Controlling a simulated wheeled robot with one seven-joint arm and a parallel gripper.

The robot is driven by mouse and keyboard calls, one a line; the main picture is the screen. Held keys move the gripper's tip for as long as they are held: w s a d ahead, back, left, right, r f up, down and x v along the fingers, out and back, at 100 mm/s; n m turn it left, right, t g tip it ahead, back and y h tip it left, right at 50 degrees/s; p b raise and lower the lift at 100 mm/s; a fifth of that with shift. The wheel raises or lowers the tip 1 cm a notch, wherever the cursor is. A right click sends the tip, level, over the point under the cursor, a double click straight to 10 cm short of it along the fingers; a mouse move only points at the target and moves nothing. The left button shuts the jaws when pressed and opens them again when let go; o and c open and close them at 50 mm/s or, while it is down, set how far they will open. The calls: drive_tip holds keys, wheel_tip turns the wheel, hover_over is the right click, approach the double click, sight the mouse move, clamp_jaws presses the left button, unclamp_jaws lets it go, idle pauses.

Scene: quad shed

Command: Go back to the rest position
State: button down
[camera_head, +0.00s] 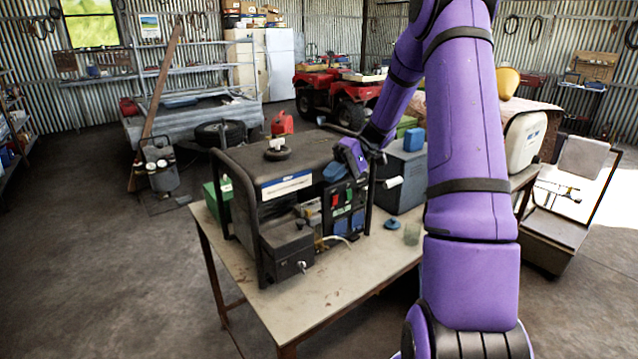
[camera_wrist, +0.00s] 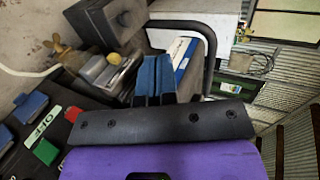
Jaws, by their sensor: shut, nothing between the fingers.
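My gripper (camera_head: 333,172) is at the front panel of a dark generator (camera_head: 290,165) on the table, at the end of my purple arm. In the wrist view its blue fingers (camera_wrist: 155,72) are together with nothing held between them. The generator's control panel (camera_head: 345,200) has a green and a red switch. In the wrist view the red switch (camera_wrist: 72,114), a green switch (camera_wrist: 45,151) and a label reading OFF (camera_wrist: 43,124) show at the left. I cannot tell whether the fingers touch the generator.
The table (camera_head: 330,300) has bare room at its front. A grey box (camera_head: 402,180) stands right of the generator, with a blue lid (camera_head: 392,224) and a small clear cup (camera_head: 412,234) in front. A white jerrycan (camera_head: 525,140) is farther right. The floor at the left is open.

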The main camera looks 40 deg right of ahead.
drive_tip(key=shift+d+r, duration=0.1)
drive_tip(key=shift+d, duration=0.55)
drive_tip(key=s+a+r+h, duration=0.8)
drive_tip(key=s+a+r, duration=0.35)
drive_tip(key=a, duration=0.25)
drive_tip(key=s+a+r+t+h, duration=0.2)
drive_tip(key=s, duration=0.5)
drive_tip(key=s+a+r+t+h, duration=0.2)
drive_tip(key=s+a+t+h, duration=0.1)
drive_tip(key=s, duration=0.4)
drive_tip(key=shift+s, duration=0.35)
drive_tip(key=c, duration=1.8)
unclamp_jaws()
